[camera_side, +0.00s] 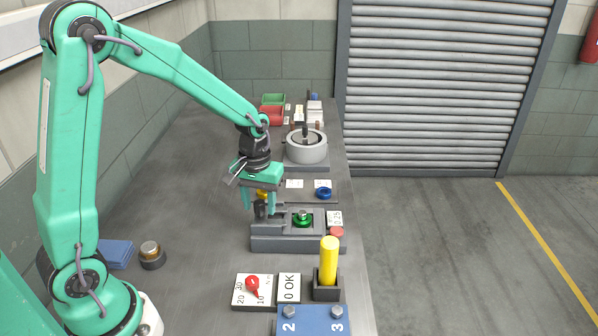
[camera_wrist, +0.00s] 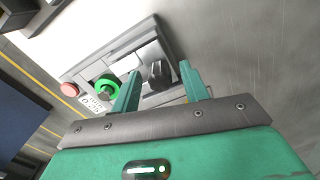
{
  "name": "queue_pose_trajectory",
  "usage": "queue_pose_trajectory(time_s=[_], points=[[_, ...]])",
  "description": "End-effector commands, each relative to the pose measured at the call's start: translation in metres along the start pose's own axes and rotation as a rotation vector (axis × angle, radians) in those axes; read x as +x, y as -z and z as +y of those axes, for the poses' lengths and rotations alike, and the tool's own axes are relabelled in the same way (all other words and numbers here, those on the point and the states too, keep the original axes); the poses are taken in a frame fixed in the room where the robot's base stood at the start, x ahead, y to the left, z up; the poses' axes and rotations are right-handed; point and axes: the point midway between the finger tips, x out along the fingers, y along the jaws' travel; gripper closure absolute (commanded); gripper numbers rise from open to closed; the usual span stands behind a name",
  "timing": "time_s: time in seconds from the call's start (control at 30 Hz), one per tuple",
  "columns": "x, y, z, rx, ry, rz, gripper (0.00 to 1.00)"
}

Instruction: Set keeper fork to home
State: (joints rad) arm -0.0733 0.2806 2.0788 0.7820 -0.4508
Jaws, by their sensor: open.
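The grey fixture (camera_side: 285,243) stands on the bench and holds a green ring part (camera_side: 302,218), which also shows in the wrist view (camera_wrist: 107,87). A black knob (camera_side: 260,210) stands at the left end of the fixture; it seems to be the handle of the keeper fork. In the wrist view, the black knob (camera_wrist: 158,74) lies between my fingers, with grey sliding parts beside it. My gripper (camera_side: 260,204) is open, pointing down around the knob, with a visible gap on both sides in the wrist view (camera_wrist: 160,72). The fork's prongs are hard to make out.
A red button (camera_side: 337,232) and a label sit at the fixture's right. A yellow cylinder (camera_side: 329,262) stands in a dark holder in front. A blue knob (camera_side: 323,192) and a round grey pump (camera_side: 306,148) stand behind. Bare bench lies left of the fixture.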

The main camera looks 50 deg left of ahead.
Motion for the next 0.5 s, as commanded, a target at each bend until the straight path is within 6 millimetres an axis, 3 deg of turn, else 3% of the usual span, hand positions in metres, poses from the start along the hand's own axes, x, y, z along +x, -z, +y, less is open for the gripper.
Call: queue_pose_trajectory(time_s=[0.37,0.5], points=[[0.0046,-0.0003,-0.0001,0.000,0.000,0.000,0.55],[0.0045,-0.0003,-0.0001,0.000,0.000,0.000,0.83]])
